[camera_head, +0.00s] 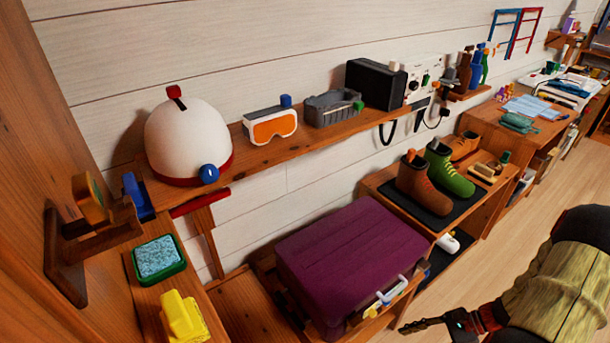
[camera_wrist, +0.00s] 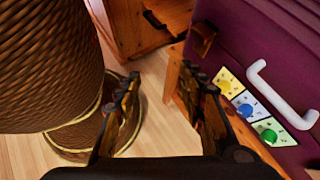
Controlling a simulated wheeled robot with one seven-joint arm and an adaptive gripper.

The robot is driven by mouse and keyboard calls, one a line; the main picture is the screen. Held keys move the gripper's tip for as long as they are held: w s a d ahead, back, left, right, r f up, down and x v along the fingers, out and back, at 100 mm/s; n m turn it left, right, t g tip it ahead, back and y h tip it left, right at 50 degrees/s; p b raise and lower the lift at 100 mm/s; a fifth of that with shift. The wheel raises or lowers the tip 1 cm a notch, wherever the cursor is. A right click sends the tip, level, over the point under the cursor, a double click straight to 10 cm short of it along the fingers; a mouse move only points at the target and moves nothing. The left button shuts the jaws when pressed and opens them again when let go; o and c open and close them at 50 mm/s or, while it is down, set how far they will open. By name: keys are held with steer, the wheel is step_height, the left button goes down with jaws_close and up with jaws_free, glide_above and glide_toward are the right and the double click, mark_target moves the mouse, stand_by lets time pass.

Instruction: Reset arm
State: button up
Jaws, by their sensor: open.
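My gripper (camera_wrist: 160,90) is open in the wrist view, with its two dark fingers apart and only floor and furniture beyond them. Nothing is held. In the head view my arm enters at the lower right and my gripper (camera_head: 422,324) points left, in front of a purple case (camera_head: 350,250). In the wrist view the case (camera_wrist: 235,45) is just right of the fingers, with a white handle and yellow, blue and green marked tiles. I cannot tell the exact gap between the right finger and the wood beside it.
A wall shelf (camera_head: 330,131) holds a white helmet (camera_head: 187,135), goggles (camera_head: 270,125) and a black box (camera_head: 376,84). Boots (camera_head: 425,185) stand on a low bench right of the case. A sponge tray (camera_head: 158,260) is at left. Bare floor (camera_head: 530,215) lies right of the bench.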

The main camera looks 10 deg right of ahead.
steer(key=a+r+n+t+h, duration=0.1)
steer(key=a+r+n+h, duration=0.2)
steer(key=r, duration=1)
steer(key=a+r+n+t+h+p, duration=0.1)
steer(key=a+r+n+h, duration=0.3)
steer(key=a+r+n, duration=0.6)
steer(key=s+a+r+n+t+h+p, duration=0.1)
steer(key=a+r+n+h, duration=0.2)
steer(key=r, duration=1.3)
steer(key=a+n, duration=0.3)
steer(key=a, duration=0.1)
steer(key=shift+a+r+n, duration=0.3)
steer(key=shift+s, duration=0.15)
steer(key=shift+o, duration=0.5)
